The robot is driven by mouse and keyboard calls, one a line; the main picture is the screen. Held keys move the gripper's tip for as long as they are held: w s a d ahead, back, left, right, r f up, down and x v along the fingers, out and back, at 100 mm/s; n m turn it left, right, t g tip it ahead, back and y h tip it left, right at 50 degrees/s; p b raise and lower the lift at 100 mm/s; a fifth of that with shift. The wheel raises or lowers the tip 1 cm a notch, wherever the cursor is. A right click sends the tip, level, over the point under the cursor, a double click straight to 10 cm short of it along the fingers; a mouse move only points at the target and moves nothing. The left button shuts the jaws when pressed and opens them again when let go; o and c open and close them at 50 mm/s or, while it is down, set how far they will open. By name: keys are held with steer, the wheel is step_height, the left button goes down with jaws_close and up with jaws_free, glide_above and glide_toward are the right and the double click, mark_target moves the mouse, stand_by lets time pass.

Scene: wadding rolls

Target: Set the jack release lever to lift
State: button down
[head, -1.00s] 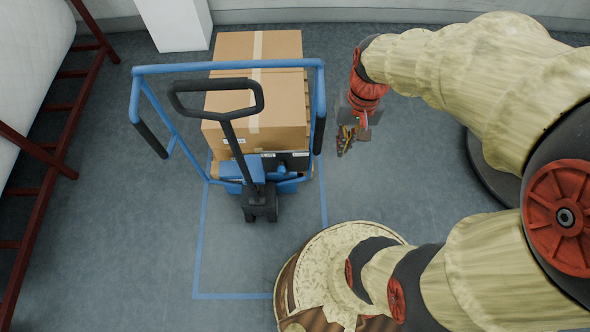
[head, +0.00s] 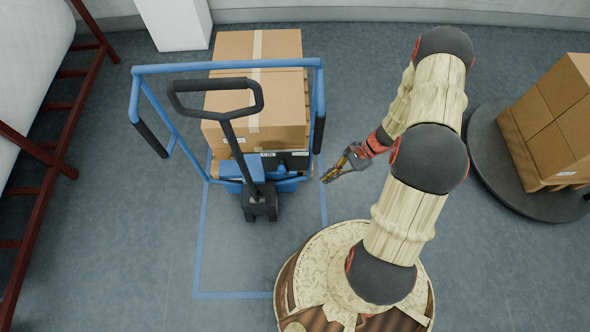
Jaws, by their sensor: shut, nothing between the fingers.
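The blue pallet jack (head: 240,170) stands left of centre in the head view. Its black loop handle (head: 217,99) rises on a dark shaft toward the camera. The release lever cannot be made out on the handle, so its setting cannot be told. My gripper (head: 325,180) is shut and empty. It is low and to the right of the jack, a little apart from it in the picture, with its tips pointing left toward the blue frame.
Stacked cardboard boxes (head: 262,100) sit on the jack's load, framed by a blue rail (head: 230,66). A blue outline (head: 198,250) marks the floor. Boxes on a pallet (head: 560,115) stand on a round dark platform (head: 500,180) at right. A red rack (head: 50,150) is at left.

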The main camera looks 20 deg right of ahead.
mark_target(283, 171)
steer(key=w+d+f+m+t, duration=0.2)
steer(key=w+f+m+t, duration=0.15)
steer(key=w, duration=0.55)
steer(key=a+r+b+x, duration=0.1)
steer(key=b+x, duration=0.3)
steer(key=x, duration=0.9)
steer(key=shift+a+r+m, duration=0.2)
steer(key=shift+r+m, duration=0.05)
steer(key=shift+m, duration=0.1)
